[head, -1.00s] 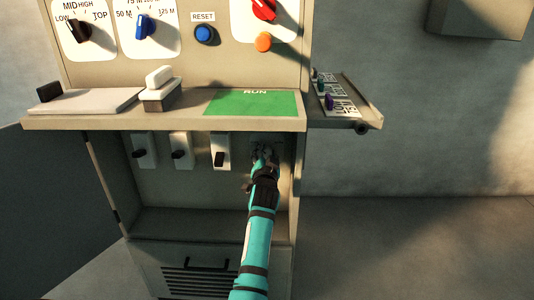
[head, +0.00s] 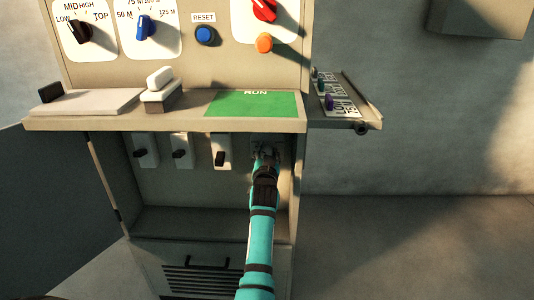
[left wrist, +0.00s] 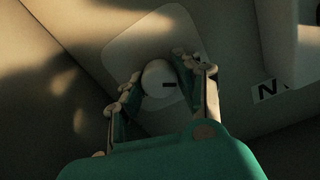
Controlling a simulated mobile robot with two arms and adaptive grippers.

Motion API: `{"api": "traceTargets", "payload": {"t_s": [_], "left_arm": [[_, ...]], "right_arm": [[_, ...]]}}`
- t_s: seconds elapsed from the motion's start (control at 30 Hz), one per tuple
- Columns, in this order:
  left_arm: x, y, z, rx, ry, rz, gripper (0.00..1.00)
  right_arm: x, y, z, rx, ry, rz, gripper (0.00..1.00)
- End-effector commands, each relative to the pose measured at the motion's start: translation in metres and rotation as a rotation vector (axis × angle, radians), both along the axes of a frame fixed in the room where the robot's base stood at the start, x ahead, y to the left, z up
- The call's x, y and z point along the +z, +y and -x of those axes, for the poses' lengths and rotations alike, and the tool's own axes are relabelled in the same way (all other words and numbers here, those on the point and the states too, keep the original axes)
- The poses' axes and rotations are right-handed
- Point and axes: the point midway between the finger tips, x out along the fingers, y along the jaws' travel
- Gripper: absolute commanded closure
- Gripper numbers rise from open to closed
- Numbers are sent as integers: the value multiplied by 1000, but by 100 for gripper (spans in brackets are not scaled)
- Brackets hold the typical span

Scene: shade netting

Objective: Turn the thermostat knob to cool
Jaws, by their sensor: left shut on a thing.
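In the head view my left gripper (head: 265,152) reaches into the right end of the lower recess and hides the knob. I cannot read any cool marking. My right gripper is not in view.
Several switches, one of them here (head: 220,152), line the recess left of my gripper. The shelf (head: 190,122) with a green RUN panel (head: 252,103) overhangs it. Above are a black knob (head: 78,31), blue knob (head: 145,28) and red knob (head: 264,9). The floor at right is clear.

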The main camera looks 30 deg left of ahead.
Motion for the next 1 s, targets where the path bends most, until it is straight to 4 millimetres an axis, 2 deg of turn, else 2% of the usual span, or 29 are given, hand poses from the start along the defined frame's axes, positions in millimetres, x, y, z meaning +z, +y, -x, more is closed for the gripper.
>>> {"api": "traceTargets", "payload": {"t_s": [0.07,0.1,0.27,0.5,0.63,1.0], "left_arm": [[-4,-1,0,-1,5,6,99],[-4,-1,0,-1,5,6,63],[-2,0,0,-1,4,4,43],[0,0,0,0,2,1,43],[9,0,0,0,0,0,43],[76,0,0,0,-1,2,43]], "right_arm": [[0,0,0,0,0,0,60],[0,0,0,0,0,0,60],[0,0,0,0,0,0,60],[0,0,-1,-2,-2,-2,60],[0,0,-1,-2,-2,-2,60],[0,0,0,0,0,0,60]]}}
